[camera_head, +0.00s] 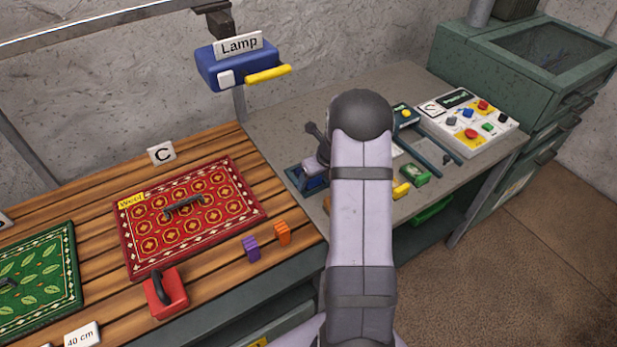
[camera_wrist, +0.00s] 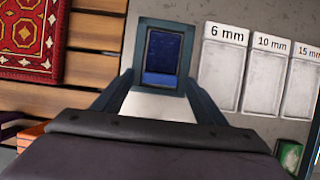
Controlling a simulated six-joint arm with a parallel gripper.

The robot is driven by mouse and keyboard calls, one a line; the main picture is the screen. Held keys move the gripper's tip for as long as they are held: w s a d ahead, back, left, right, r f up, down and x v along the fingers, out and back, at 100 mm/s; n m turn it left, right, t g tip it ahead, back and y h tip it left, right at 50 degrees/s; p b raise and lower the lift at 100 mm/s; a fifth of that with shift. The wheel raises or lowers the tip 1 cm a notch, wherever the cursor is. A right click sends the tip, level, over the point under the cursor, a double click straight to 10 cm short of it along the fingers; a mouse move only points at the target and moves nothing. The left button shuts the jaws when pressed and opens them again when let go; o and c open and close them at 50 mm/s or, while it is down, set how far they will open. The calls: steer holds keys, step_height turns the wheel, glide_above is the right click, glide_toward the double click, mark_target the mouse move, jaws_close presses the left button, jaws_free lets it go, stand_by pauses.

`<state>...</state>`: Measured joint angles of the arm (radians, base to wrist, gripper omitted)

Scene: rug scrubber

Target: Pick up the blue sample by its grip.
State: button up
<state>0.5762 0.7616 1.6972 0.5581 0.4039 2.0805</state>
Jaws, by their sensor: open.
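The blue sample (camera_wrist: 163,50) lies inside a dark blue-grey holder (camera_wrist: 184,28) at the top centre of the wrist view. Its near part is a brighter blue strip; I cannot make out its grip clearly. In the head view the blue sample (camera_head: 316,183) shows just left of my arm, partly hidden. My gripper (camera_wrist: 158,78) is open and empty. Its fingers seem to be the two dark slanting bars, with tips near the holder's near corners; I cannot tell whether they touch it. A white patch shows between them.
White pads marked 6 mm (camera_wrist: 222,62), 10 mm (camera_wrist: 265,75) and 15 mm lie right of the holder. A red rug (camera_head: 190,212) lies on slats at left, near purple (camera_head: 251,248) and orange (camera_head: 282,233) blocks. A blue lamp unit (camera_head: 240,65) hangs above. A control panel (camera_head: 467,122) stands at right.

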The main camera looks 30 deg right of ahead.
steer(key=c, duration=1.1)
steer(key=shift+c, duration=0.2)
